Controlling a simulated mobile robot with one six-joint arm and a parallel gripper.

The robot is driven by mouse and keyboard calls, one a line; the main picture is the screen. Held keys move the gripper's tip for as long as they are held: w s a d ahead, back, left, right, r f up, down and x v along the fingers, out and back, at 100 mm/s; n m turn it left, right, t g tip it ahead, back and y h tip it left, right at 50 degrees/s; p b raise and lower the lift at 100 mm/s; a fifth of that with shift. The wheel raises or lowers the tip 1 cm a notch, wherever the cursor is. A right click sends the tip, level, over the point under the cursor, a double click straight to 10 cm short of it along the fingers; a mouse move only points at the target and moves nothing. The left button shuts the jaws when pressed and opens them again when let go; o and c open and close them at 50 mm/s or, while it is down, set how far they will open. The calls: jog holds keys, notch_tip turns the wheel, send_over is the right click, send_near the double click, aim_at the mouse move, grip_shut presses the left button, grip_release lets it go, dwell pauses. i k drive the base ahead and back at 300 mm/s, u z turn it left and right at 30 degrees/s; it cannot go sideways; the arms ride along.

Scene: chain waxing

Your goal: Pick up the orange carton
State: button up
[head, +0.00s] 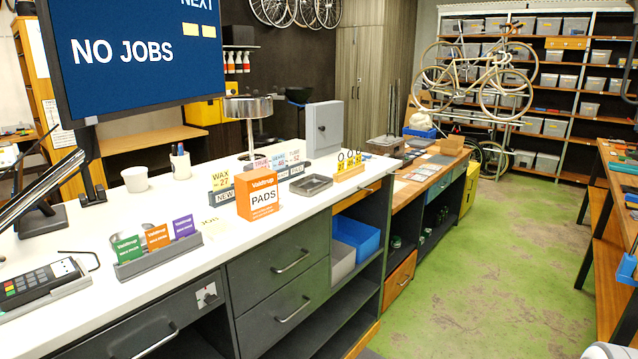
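The orange carton (245,203) stands upright on the white counter (200,265), near its front edge. It has a white label that reads PADS. Its front and one side face me, and nothing covers it. My gripper does not show in the head view.
A card terminal (42,283) and monitor (140,55) are at left. The green floor (490,260) is clear.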

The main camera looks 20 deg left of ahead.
aim_at(257, 195)
jog(key=u, duration=0.6)
jog(key=i, duration=1.25)
jog(key=u, duration=1.05)
jog(key=i, duration=0.35)
jog(key=u, duration=0.05)
jog(key=k, duration=0.75)
jog(key=u, duration=0.2)
jog(key=i, duration=0.7)
